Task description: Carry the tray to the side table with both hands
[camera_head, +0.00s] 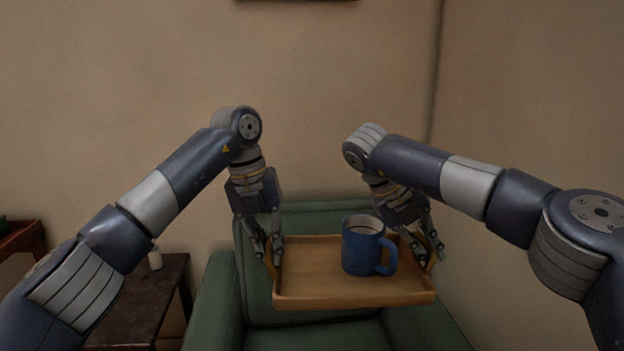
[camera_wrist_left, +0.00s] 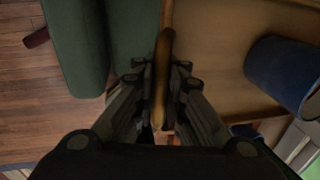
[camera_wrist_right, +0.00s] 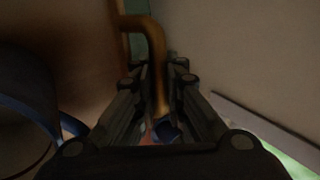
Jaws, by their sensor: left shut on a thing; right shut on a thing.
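The wooden tray (camera_head: 318,292) is held up in front of a green armchair, with a blue mug (camera_head: 360,250) of dark liquid upright on its right half. My left gripper (camera_head: 269,258) is shut on the tray's left handle, a curved bar that shows between the fingers in the left wrist view (camera_wrist_left: 160,85). My right gripper (camera_head: 432,255) is shut on the tray's right handle, which shows in the right wrist view (camera_wrist_right: 157,60). The mug also shows in the left wrist view (camera_wrist_left: 283,72). A dark wooden side table (camera_head: 150,300) stands at the lower left, partly hidden by my left arm.
The green armchair (camera_head: 225,300) is behind and below the tray, beside the side table. A small white object (camera_head: 155,260) stands on the side table. A reddish wooden piece of furniture (camera_head: 22,238) is at the far left.

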